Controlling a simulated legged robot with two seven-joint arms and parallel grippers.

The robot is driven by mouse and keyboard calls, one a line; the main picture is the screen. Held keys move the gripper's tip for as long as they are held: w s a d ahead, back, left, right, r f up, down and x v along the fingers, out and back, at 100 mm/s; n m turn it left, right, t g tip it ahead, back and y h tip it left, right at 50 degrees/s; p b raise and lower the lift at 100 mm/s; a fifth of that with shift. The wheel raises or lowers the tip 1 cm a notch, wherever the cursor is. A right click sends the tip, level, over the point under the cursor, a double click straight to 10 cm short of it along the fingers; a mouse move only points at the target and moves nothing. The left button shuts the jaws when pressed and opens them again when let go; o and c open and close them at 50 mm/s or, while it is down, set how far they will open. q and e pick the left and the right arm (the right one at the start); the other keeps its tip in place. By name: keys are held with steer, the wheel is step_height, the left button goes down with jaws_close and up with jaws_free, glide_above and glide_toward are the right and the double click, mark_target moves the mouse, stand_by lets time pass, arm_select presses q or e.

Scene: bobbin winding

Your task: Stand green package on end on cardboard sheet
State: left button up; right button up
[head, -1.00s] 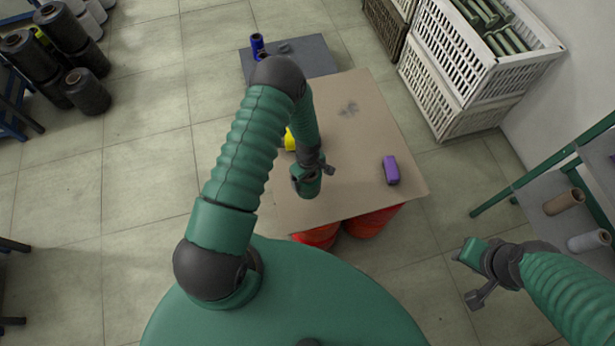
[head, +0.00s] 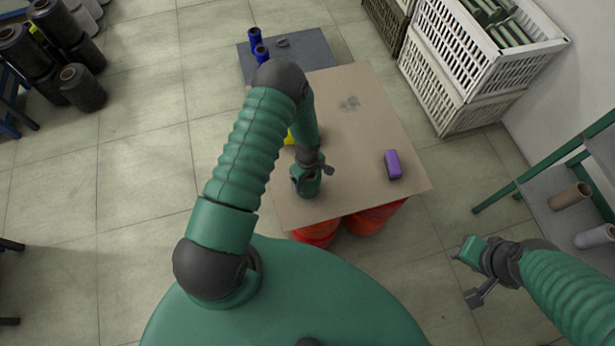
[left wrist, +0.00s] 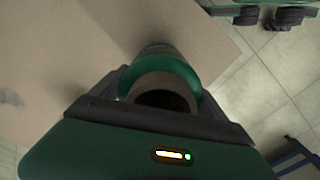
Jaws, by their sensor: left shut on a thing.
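The cardboard sheet (head: 375,125) is a flat tan square on top of red supports. My left gripper (head: 306,180) is over its near left part. In the left wrist view, the left gripper (left wrist: 160,105) is shut on the green package (left wrist: 168,62), a round green piece with a hollow brown core, its open end facing the camera. In the head view the package is hard to separate from the green gripper. I cannot tell if its far end touches the cardboard. My right gripper (head: 468,252) is at the right, away from the sheet; its jaws are too small to judge.
A purple package (head: 393,165) is on the sheet's right side. A yellow one (head: 289,138) is partly hidden behind my left arm. Blue spools (head: 258,45) are on a grey board (head: 310,55) behind. White crates (head: 460,75) and a shelf (head: 560,190) are at right.

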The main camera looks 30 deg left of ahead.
stand_by(0.4)
arm_select(q)
steer(key=o, duration=1.6)
steer(key=shift+c, duration=0.2)
step_height(320, 180, up, 17)
steer(key=p, duration=0.1)
steer(key=shift+f, duration=0.1)
